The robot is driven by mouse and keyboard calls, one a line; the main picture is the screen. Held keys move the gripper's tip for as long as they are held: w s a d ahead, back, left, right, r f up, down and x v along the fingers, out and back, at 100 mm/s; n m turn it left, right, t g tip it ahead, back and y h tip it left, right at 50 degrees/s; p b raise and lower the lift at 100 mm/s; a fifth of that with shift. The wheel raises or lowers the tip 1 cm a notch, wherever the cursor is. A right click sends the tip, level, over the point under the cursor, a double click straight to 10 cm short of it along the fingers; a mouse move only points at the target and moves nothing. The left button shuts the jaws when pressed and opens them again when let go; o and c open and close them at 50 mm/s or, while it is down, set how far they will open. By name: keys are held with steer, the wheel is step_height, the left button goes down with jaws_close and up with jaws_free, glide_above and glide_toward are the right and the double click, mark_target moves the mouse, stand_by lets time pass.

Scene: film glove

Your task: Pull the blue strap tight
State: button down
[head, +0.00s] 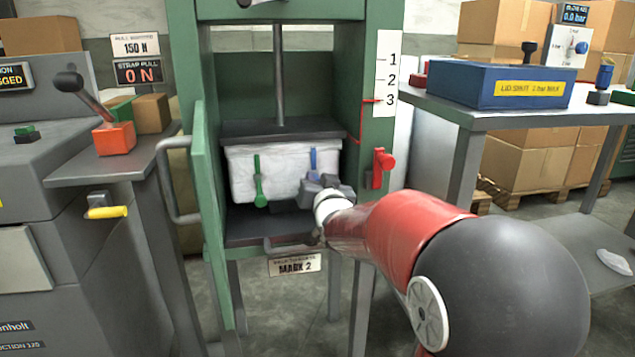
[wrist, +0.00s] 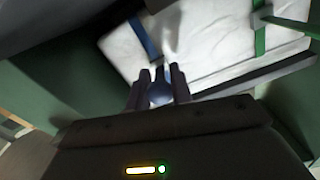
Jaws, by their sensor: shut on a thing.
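A white wrapped bale (head: 238,173) sits in the green press, under the dark press plate (head: 280,129). The blue strap (head: 313,160) runs down the bale's front at its right; it also shows in the wrist view (wrist: 145,40). My gripper (head: 322,188) is inside the press in front of the bale. In the wrist view its fingers (wrist: 159,88) are shut on the rounded blue end (wrist: 159,94) of the strap. The green strap (head: 257,175) hangs at the bale's left with a green end piece. The STRAP PULL display (head: 138,73) reads 0 N.
The press door (head: 206,210) stands open at the left. A red handle (head: 383,162) is on the right post. A scale (head: 389,80) has a red pointer near 3; a MARK 2 plate (head: 295,265) hangs below. Tables stand on both sides.

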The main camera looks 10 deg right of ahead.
steer(key=s+b, duration=0.3)
steer(key=s, duration=0.1)
steer(key=shift+s+f+b, duration=0.15)
steer(key=shift+s+b, duration=0.2)
steer(key=shift+b, duration=0.05)
steer(key=shift+s, duration=0.3)
steer(key=c, duration=1.2)
jaws_free()
steer(key=s, duration=0.7)
steer(key=shift+s, duration=0.4)
